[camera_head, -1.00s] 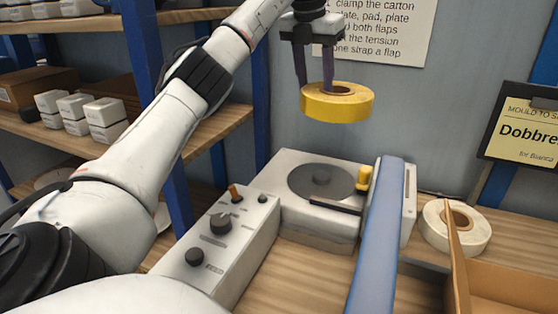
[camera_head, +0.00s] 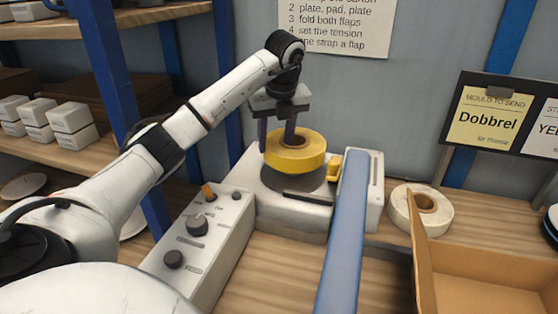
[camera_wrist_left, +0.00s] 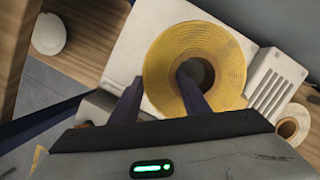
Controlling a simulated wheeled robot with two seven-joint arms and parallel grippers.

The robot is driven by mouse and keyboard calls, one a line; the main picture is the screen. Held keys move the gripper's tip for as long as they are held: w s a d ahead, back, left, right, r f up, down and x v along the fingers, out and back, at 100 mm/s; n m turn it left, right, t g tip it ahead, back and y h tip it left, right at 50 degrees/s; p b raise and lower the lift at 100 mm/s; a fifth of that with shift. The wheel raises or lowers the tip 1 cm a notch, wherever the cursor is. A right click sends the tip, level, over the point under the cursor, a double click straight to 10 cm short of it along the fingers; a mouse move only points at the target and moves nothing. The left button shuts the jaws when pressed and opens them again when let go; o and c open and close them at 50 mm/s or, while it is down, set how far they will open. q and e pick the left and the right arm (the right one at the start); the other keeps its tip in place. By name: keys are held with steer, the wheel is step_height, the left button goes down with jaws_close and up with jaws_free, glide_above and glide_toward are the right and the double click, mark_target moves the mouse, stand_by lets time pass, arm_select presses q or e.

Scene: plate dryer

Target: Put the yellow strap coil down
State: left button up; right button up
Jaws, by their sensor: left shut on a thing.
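The yellow strap coil (camera_head: 296,153) is a thick ring lying flat, just above or on the dark round plate (camera_head: 272,180) of the white machine (camera_head: 300,212); I cannot tell if it touches. My left gripper (camera_head: 277,138) is shut on the coil's ring wall, with one finger outside it and one in its centre hole. The left wrist view shows the coil (camera_wrist_left: 218,62) from above, with the gripper's fingers (camera_wrist_left: 158,98) on either side of its near-left wall. My right gripper is not in view.
A control box (camera_head: 197,245) with knobs stands in front of the machine. A blue bar (camera_head: 345,235) runs beside it. A white strap coil (camera_head: 436,213) and an open carton (camera_head: 470,278) are to the right. Shelves with white boxes (camera_head: 70,123) stand at left.

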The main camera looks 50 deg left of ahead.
arm_select(q)
step_height(320, 180, down, 5)
steer(key=shift+r, duration=0.1)
stand_by(0.3)
steer(key=o, duration=1.5)
steer(key=shift+f, duration=0.2)
steer(key=shift+v, duration=3.9)
